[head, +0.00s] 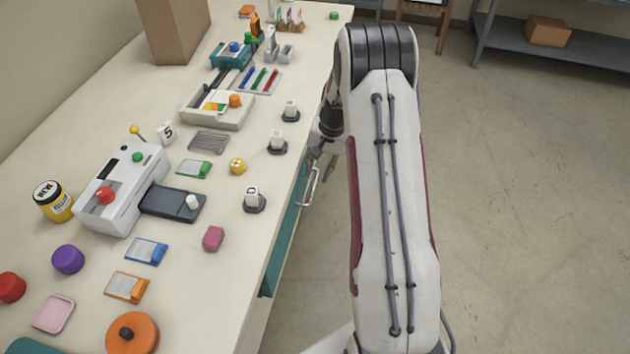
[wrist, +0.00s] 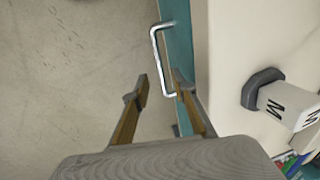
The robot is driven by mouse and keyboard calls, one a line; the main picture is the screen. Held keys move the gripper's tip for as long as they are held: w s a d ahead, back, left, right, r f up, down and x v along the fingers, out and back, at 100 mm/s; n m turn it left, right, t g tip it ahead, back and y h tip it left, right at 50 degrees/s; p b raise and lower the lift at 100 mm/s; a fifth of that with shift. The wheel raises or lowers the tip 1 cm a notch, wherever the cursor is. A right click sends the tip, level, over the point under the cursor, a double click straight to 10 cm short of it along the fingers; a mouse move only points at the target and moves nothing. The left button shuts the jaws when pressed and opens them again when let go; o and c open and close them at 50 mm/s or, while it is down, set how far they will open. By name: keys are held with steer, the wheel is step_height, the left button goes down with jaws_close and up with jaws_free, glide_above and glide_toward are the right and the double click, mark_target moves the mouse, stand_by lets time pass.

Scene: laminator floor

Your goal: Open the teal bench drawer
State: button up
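The teal drawer (head: 284,232) is in the front side of the bench and looks shut in the head view. It shows as a teal strip in the wrist view (wrist: 179,40). Its pale metal bar handle (head: 313,188) also shows in the wrist view (wrist: 157,62). My gripper (wrist: 160,82) is open, its two fingers apart. In the wrist view the near end of the handle appears between the fingertips, the right finger overlapping the teal front. I cannot tell whether either finger touches. In the head view my arm mostly hides the gripper.
The bench top (head: 222,262) holds a white laminator-like machine (head: 125,188), several cards, tags and small blocks. A letter block (wrist: 280,105) stands near the bench edge beside my gripper. The floor (head: 530,220) right of the bench is clear.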

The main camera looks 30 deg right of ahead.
mark_target(314, 185)
steer(key=shift+w+a+f, duration=0.1)
steer(key=shift+f, duration=0.7)
steer(key=shift+w+a+f, duration=0.15)
steer(key=shift+f, duration=0.7)
steer(key=shift+w+a+f, duration=0.1)
steer(key=shift+f, duration=0.7)
jaws_close()
